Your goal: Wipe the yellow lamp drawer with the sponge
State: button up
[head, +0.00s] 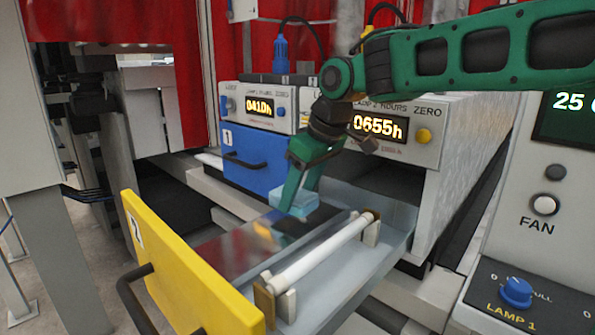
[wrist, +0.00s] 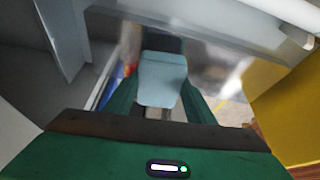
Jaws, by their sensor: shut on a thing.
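The yellow lamp drawer (head: 190,270), marked 2, is pulled open, with a black handle on its front. Inside it are a white lamp tube (head: 322,250) on end holders and a shiny reflector plate (head: 235,252) beside the tube. The drawer's yellow front (wrist: 285,105) also shows at the right in the wrist view. My green gripper (head: 292,200) points down into the far part of the drawer and is shut on a light blue sponge (head: 300,203). The sponge (wrist: 163,80) sits between the fingers in the wrist view. Its underside is hidden, so I cannot tell whether it touches the plate.
A shut blue drawer (head: 255,160), marked 1, is left of the open bay. Display units (head: 400,125) stand above the bays, below red curtains (head: 300,45). A control panel (head: 530,230) with a FAN button and a blue knob is at the right.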

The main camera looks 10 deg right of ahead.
jog(key=shift+a+r, duration=0.15)
jog(key=shift+r, duration=0.85)
jog(key=shift+a+r, duration=0.1)
jog(key=shift+r, duration=1.55)
